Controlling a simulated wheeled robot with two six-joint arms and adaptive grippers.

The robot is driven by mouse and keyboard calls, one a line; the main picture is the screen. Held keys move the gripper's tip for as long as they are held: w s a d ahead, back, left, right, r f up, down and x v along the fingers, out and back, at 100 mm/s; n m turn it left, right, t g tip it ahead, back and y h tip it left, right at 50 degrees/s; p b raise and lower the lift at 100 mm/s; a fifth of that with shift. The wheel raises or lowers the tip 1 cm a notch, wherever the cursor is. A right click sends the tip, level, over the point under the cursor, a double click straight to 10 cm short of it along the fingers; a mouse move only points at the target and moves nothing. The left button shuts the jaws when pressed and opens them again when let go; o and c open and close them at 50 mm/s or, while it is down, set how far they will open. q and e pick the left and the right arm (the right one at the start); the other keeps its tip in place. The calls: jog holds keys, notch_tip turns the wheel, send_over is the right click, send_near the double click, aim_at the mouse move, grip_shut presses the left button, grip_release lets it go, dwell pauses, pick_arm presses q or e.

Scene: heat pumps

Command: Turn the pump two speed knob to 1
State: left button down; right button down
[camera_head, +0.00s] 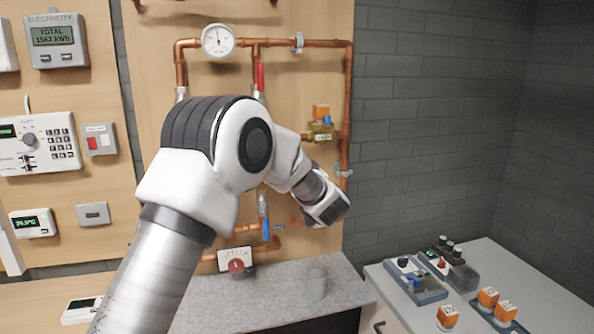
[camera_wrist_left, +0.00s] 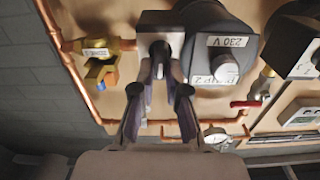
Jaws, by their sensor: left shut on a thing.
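Pump two (camera_wrist_left: 222,42), a dark grey round body with a "230 V" label and a partly readable pump label, shows in the left wrist view. Beside it is a dark box (camera_wrist_left: 158,20) with the small speed knob (camera_wrist_left: 160,46) on its face. My left gripper (camera_wrist_left: 161,68) reaches up to this knob, its fingertips closed together on it. The knob's pointer and scale marks are too small or covered to read. In the head view, my left arm hides the pump, the knob and the fingertips. My right gripper is in neither view.
Copper pipes (camera_head: 347,100) run around the wooden panel, with a pressure gauge (camera_head: 218,40) on top. A brass valve (camera_head: 321,130) sits right of my arm. Several small devices fill the right table (camera_head: 398,308).

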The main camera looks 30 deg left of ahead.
pick_arm(q)
jog(key=shift+s+a+f+n+b, duration=0.1)
jog(key=shift+n+b, duration=1.2)
jog(key=shift+n, duration=0.3)
jog(key=shift+s+a+f+n+b, duration=0.1)
jog(key=shift+s+n+b, duration=0.05)
jog(key=shift+n+b, duration=1.35)
jog(key=shift+s+a+f+n+b, duration=0.1)
jog(key=shift+n+b, duration=1.05)
jog(key=shift+n, duration=0.55)
jog(key=shift+r, duration=0.1)
jog(key=c, duration=1.2)
grip_release()
jog(key=v, duration=1.2)
